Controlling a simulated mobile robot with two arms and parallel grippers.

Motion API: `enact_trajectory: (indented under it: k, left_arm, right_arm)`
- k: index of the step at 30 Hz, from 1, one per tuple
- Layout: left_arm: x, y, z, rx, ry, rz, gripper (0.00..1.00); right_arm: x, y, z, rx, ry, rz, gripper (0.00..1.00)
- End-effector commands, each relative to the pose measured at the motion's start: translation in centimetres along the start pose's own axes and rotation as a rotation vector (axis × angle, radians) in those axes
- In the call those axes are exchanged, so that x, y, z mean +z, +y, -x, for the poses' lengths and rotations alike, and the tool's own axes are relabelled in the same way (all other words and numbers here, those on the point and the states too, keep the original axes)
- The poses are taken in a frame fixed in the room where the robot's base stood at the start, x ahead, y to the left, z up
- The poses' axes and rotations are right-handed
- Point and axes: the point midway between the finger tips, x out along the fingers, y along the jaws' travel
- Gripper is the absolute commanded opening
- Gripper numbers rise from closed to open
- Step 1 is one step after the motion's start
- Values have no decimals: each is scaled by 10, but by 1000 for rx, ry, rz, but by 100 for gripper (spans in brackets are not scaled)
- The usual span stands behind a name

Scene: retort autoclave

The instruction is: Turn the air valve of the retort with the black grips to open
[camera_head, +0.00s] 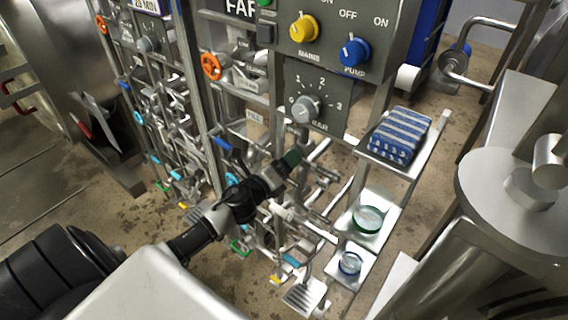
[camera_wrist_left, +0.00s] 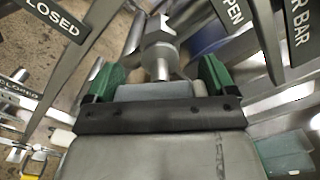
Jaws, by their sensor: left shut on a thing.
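My left gripper (camera_head: 290,162) reaches into the pipework below the grey control panel. It is shut on a valve handle, mostly hidden by the fingers in the head view. In the left wrist view, my left gripper (camera_wrist_left: 158,78) has its green finger pads on either side of a pale grey piece (camera_wrist_left: 155,91). A metal valve stem with a hex nut (camera_wrist_left: 160,48) stands just beyond it. A CLOSED sign (camera_wrist_left: 52,16) is at upper left and an OPEN sign (camera_wrist_left: 232,12) at upper right. My right gripper is not in view.
The control panel carries a yellow knob (camera_head: 303,29), a blue knob (camera_head: 354,52) and a grey dial (camera_head: 306,108). Small shelves to the right hold a blue striped cloth (camera_head: 399,135) and a green-rimmed glass dish (camera_head: 368,218). Pipes and several coloured valve levers crowd around my gripper.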

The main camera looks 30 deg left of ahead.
Motion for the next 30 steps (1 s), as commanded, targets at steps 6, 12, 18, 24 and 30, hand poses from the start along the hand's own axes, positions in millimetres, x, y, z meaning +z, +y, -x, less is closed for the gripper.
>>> enact_trajectory:
  k: [6, 12, 18, 24, 30]
  left_arm:
    - [2, -1, 0, 0, -3, 209, 61]
    - [2, -1, 0, -1, -3, 380, 61]
    - [1, 0, 0, 0, -2, 517, 61]
    - [2, 0, 0, -1, -3, 605, 61]
    - [1, 0, 0, -1, -3, 648, 61]
  right_arm:
    - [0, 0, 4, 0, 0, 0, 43]
    - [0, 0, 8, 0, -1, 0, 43]
    - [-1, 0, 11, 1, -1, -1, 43]
    - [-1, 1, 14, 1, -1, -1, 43]
    - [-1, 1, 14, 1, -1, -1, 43]
